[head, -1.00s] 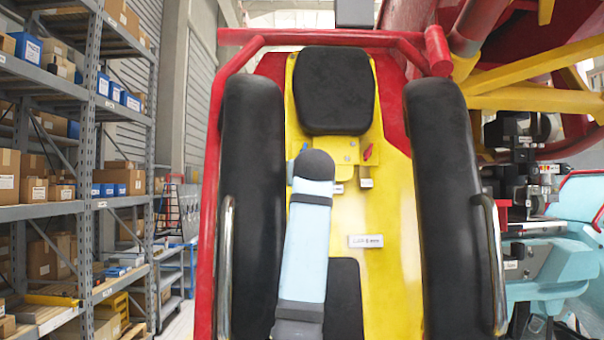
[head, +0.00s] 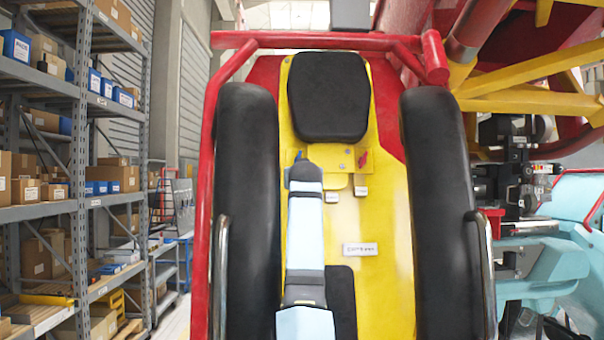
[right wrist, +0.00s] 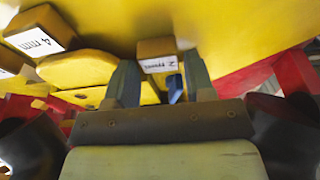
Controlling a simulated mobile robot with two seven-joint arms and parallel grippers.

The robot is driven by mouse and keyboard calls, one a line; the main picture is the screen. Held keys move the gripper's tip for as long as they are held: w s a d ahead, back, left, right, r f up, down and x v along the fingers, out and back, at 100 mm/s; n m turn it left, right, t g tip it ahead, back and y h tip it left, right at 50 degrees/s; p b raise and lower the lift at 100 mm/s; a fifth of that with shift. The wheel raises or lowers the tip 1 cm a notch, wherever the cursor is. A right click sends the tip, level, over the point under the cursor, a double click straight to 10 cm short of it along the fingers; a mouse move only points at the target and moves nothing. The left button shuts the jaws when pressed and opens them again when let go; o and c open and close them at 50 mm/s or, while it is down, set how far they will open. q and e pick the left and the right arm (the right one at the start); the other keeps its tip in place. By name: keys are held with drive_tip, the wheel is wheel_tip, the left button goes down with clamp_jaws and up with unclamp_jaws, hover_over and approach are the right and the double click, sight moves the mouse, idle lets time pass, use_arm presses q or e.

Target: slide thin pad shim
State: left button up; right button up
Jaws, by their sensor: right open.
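In the right wrist view, a small tan block with a white label (right wrist: 158,60) that seems to read "2 mm" shows between and beyond the fingertips. A similar block labelled "4 mm" (right wrist: 38,36) lies to its left. My right gripper (right wrist: 161,74) is open, with a finger on either side of the 2 mm block; whether they touch it I cannot tell. In the head view my right arm comes up from below, its gripper (head: 300,162) in front of the yellow seat back below the black headrest pad (head: 328,97). My left gripper is not in view.
Two small labelled blocks, one here (head: 361,190), sit on the yellow seat back (head: 385,215), with a white label plate (head: 360,249) lower down. A red lever (head: 363,158) sticks out above. Black shoulder pads (head: 248,200) flank the seat. Shelves (head: 60,205) stand left.

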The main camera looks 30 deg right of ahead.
drive_tip(key=shift+w+d, duration=0.15)
drive_tip(key=shift+w, duration=0.1)
clamp_jaws()
use_arm(q)
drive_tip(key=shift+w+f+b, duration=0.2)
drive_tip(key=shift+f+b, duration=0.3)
drive_tip(key=shift+b, duration=0.4)
use_arm(e)
drive_tip(key=f, duration=0.4)
drive_tip(key=shift+s+a, duration=0.25)
drive_tip(key=shift+s, duration=0.05)
unclamp_jaws()
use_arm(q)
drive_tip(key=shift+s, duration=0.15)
use_arm(e)
drive_tip(key=shift+s+r, duration=0.1)
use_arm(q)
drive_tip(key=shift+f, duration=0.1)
use_arm(e)
drive_tip(key=shift+s, duration=0.1)
